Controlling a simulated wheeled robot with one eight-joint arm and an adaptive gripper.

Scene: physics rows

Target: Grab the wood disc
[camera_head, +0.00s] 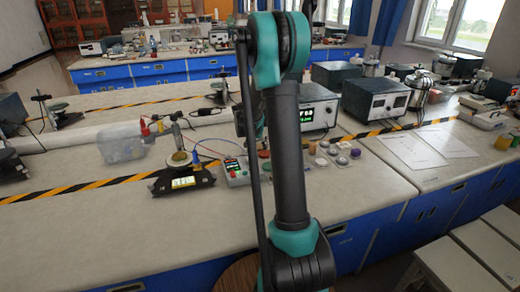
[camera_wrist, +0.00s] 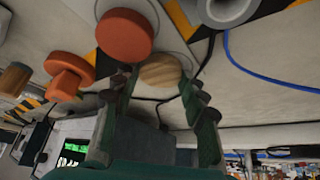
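The wood disc (camera_wrist: 160,70) is light brown with visible grain and lies on the pale bench top in the wrist view. My gripper (camera_wrist: 158,86) is open, with its two green-grey fingers spread and the disc showing between and just beyond their tips. Whether a fingertip touches the disc, I cannot tell. In the head view my arm stands in front of this part of the bench. I cannot make out the gripper or the wood disc there.
An orange disc (camera_wrist: 125,34) lies close beside the wood disc. Another orange piece (camera_wrist: 69,76), a brown cylinder (camera_wrist: 15,78) and a grey ring (camera_wrist: 229,8) are nearby. A blue cable (camera_wrist: 265,75) runs at the right. A meter box (camera_head: 318,112) stands behind the small pieces.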

